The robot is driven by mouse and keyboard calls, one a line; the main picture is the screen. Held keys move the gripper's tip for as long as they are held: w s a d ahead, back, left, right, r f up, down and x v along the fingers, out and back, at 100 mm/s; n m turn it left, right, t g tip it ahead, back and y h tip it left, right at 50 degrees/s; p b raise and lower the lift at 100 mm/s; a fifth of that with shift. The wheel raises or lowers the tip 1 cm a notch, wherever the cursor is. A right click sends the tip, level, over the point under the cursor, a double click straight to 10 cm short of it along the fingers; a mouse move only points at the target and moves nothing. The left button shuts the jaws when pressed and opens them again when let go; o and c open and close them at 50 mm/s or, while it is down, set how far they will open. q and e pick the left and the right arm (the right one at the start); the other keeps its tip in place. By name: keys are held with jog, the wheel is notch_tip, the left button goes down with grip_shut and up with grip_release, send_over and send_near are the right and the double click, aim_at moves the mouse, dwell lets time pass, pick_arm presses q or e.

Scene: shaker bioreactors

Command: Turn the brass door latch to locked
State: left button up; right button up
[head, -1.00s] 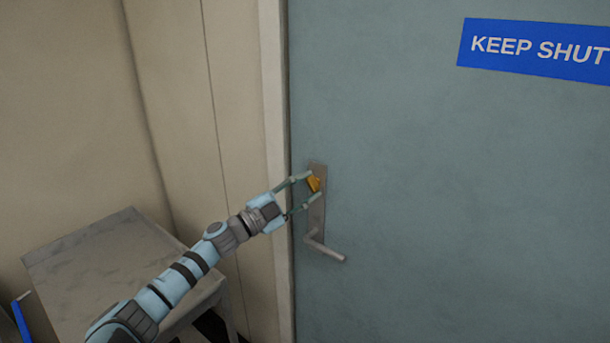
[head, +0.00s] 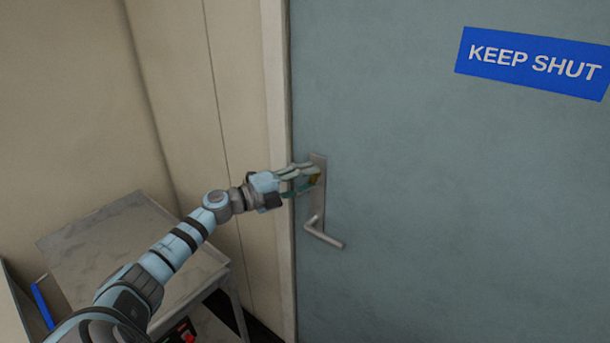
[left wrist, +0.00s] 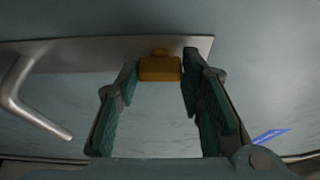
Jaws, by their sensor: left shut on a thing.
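The brass latch (head: 315,180) sits on the upper part of the metal door plate (head: 318,207), partly hidden by my fingers in the head view. In the left wrist view the latch (left wrist: 160,68) shows as a small yellow-brown block between my fingertips, on the metal plate (left wrist: 90,54). My left gripper (head: 312,178) is shut on the latch, with one finger on each side of it. The lever handle (head: 325,236) is below the latch on the same plate and points right in the head view. My right gripper is not in view.
The grey-green door (head: 430,200) carries a blue KEEP SHUT sign (head: 533,63). A grey table (head: 120,240) stands at the lower left by the beige wall (head: 185,90). A blue object (head: 42,305) is at the left edge. The door face right of the handle is clear.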

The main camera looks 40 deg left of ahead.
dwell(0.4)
pick_arm(q)
jog(key=o, duration=1.2)
jog(key=shift+c, duration=0.2)
jog(key=v, duration=0.7)
jog(key=shift+s, duration=0.25)
jog(key=shift+a, duration=0.1)
